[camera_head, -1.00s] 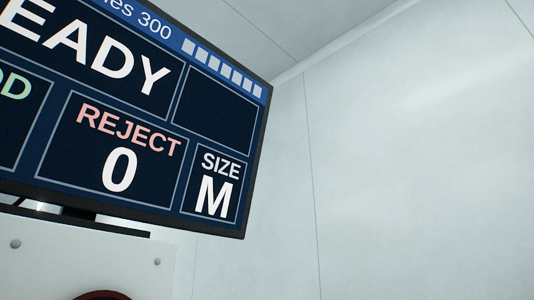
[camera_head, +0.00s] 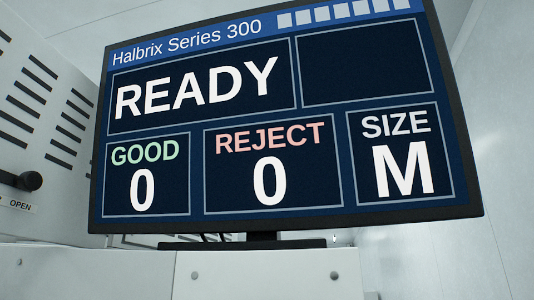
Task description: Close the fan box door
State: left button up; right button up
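A pale grey panel with rows of dark vent slots (camera_head: 40,115) stands at the left edge of the head view, partly cut off. It may belong to the fan box, but I cannot tell whether it is the door. A black knob or lever (camera_head: 22,181) sticks out at its lower left, above a small label reading OPEN (camera_head: 20,205). I cannot tell whether any door stands open or shut. Neither of my grippers is in view.
A large tilted screen (camera_head: 300,125) fills the middle, showing READY, GOOD 0, REJECT 0 and SIZE M. It stands on a white cabinet (camera_head: 265,277) with bolts on its face. A plain pale wall (camera_head: 505,170) is at the right.

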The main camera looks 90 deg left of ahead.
aim_at(48, 106)
jog(key=k+l+u, duration=0.1)
jog(key=u, duration=1.85)
